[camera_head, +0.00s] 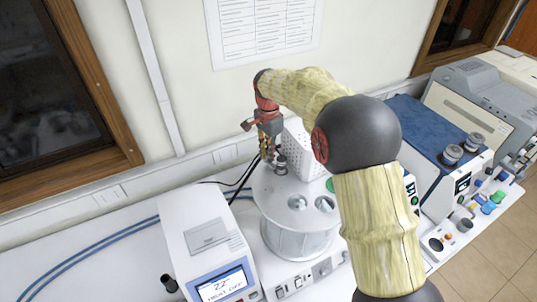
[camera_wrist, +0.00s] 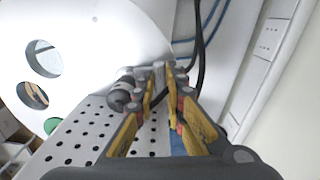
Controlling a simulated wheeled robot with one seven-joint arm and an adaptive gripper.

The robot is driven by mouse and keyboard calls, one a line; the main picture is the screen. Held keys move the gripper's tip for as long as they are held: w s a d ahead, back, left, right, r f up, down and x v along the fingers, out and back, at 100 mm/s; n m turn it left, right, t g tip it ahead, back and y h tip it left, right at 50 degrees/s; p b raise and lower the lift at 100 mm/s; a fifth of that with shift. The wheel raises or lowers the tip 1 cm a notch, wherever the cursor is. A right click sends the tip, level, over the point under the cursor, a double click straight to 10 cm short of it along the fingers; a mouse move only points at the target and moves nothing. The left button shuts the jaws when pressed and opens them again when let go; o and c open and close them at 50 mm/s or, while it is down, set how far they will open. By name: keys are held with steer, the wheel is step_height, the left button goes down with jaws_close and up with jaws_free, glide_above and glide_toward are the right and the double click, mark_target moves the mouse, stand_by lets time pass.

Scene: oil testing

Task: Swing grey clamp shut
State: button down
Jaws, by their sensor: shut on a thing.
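The grey clamp (camera_wrist: 122,92) is a small, dark grey rounded part at the edge of the white round vessel top (camera_wrist: 95,30) in the wrist view. In the head view the clamp (camera_head: 281,165) sits at the back left rim of the vessel lid (camera_head: 292,200), just below my gripper (camera_head: 269,146). In the wrist view my gripper (camera_wrist: 161,75) has its yellow-sided fingers nearly together, closed on a slim grey part of the clamp. The fingertips partly hide that part. I cannot tell the clamp's exact angle.
A perforated white panel (camera_head: 304,150) stands close behind the vessel. A white instrument with a display (camera_head: 221,285) is at left. Black cables (camera_wrist: 198,45) run close by the fingers. Blue-topped equipment (camera_head: 425,125) and small bottles stand at right. The wall is just behind.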

steer(key=shift+r+n, duration=0.1)
steer(key=shift+n, duration=1.8)
steer(key=c, duration=1.9)
jaws_free()
steer(key=shift+o, duration=0.3)
